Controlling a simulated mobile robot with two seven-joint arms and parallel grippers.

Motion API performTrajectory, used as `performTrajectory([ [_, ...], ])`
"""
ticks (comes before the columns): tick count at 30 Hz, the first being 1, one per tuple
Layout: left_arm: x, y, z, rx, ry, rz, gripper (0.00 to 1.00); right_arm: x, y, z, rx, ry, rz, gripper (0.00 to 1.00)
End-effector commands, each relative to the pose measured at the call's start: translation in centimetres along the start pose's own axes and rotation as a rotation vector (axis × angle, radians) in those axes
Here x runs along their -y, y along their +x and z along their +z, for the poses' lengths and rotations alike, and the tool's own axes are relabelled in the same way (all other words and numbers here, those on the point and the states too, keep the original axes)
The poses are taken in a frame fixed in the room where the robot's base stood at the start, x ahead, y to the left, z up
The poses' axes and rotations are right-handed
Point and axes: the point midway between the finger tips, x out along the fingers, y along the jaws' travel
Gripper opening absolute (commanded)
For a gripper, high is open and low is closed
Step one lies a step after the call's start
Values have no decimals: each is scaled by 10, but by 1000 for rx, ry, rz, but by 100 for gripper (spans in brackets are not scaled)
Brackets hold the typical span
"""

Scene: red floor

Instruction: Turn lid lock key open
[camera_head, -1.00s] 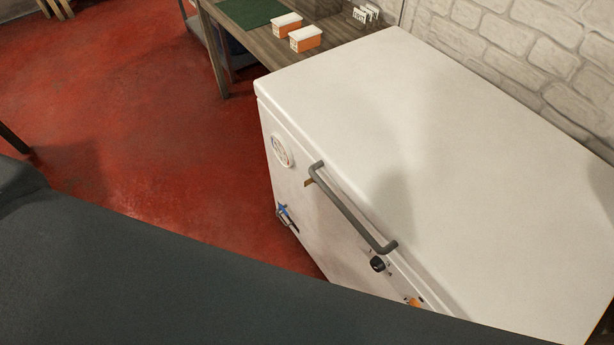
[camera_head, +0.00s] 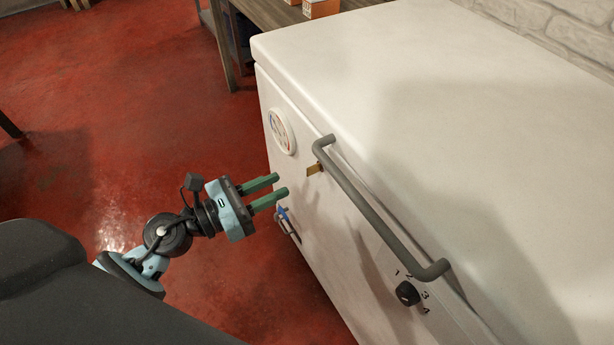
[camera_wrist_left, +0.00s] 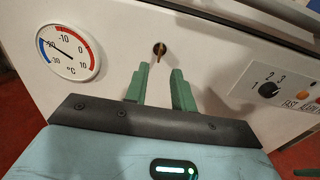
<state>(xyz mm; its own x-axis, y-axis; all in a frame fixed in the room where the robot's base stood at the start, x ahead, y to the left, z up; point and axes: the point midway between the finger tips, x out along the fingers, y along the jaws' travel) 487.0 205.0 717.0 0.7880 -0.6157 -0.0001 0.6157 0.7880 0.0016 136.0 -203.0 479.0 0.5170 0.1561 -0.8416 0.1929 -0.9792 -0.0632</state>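A small brass key (camera_head: 315,169) sticks out of the white chest freezer's front (camera_head: 335,235), just below the lid edge near the left end of the grey handle. In the left wrist view the key (camera_wrist_left: 159,52) sits in a dark round lock, ahead of the fingertips and roughly centred between them. My left gripper (camera_head: 281,185) has two green fingers, held apart with nothing between them. It points at the freezer front, to the left of the key and apart from it. The left wrist view also shows its open fingers (camera_wrist_left: 160,74). My right gripper is in no view.
The grey bar handle (camera_head: 380,213) runs along the lid's front edge. A thermometer (camera_head: 282,132) is left of the key, and a black numbered knob (camera_head: 407,293) is to the right. A blue-handled fitting (camera_head: 287,222) is lower down. Red floor (camera_head: 130,120) lies open at left.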

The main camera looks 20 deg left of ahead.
Motion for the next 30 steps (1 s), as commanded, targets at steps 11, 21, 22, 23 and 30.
performTrajectory([
  [11,0,24,3,3,1,1,25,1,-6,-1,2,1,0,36],
  [21,0,70,1,2,-1,1,25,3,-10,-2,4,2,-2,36],
  [22,0,72,1,2,-2,1,25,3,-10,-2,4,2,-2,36],
  [23,0,74,1,2,-2,1,25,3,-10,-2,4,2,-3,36],
  [30,0,78,0,0,-1,1,25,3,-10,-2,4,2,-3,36],
])
